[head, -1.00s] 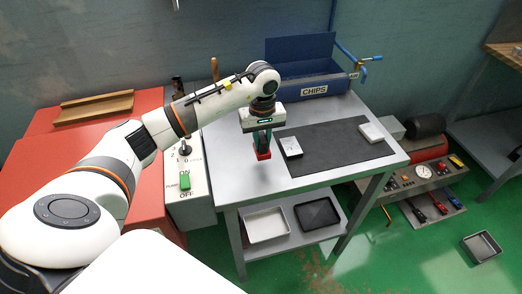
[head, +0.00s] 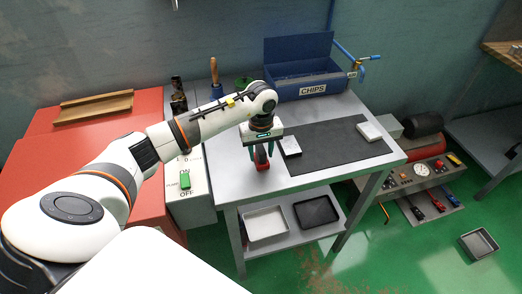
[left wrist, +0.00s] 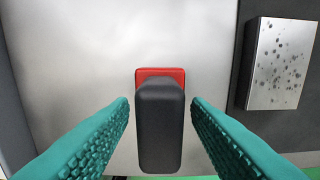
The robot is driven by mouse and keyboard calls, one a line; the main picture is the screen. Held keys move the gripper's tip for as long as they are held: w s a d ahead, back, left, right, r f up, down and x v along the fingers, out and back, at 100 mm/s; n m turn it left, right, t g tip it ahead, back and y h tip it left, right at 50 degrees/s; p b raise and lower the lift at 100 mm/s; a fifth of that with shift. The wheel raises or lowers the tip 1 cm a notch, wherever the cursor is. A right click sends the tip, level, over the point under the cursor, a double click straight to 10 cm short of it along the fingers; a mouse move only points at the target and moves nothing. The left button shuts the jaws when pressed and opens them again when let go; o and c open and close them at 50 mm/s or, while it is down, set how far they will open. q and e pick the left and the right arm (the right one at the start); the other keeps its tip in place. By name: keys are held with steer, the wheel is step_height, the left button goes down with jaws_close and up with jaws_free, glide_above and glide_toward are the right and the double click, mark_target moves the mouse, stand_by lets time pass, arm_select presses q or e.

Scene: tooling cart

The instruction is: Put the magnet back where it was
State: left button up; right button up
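The magnet (head: 261,163) has a red base and a black handle. It stands upright on the bare grey tabletop, just left of the dark mat. In the left wrist view its black handle (left wrist: 160,125) points towards the camera, with the red base (left wrist: 160,75) showing behind. My left gripper (head: 261,158) is low over it with its green fingers apart, one on each side of the handle. In the left wrist view a gap shows between each finger and the handle. My right gripper is not in view.
The dark mat (head: 335,145) carries a speckled metal block (head: 290,147) close to the magnet and a pale block (head: 369,131) at right. A blue CHIPS bin (head: 300,90) stands behind. The control box (head: 187,200) stands left of the table. Trays lie on the lower shelf.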

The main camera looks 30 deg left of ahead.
mark_target(261, 148)
arm_select(q)
steer(key=shift+r, duration=0.1)
steer(key=shift+r, duration=0.2)
step_height(261, 148, up, 12)
steer(key=b, duration=0.2)
steer(key=shift+b, duration=0.3)
steer(key=shift+f, duration=0.15)
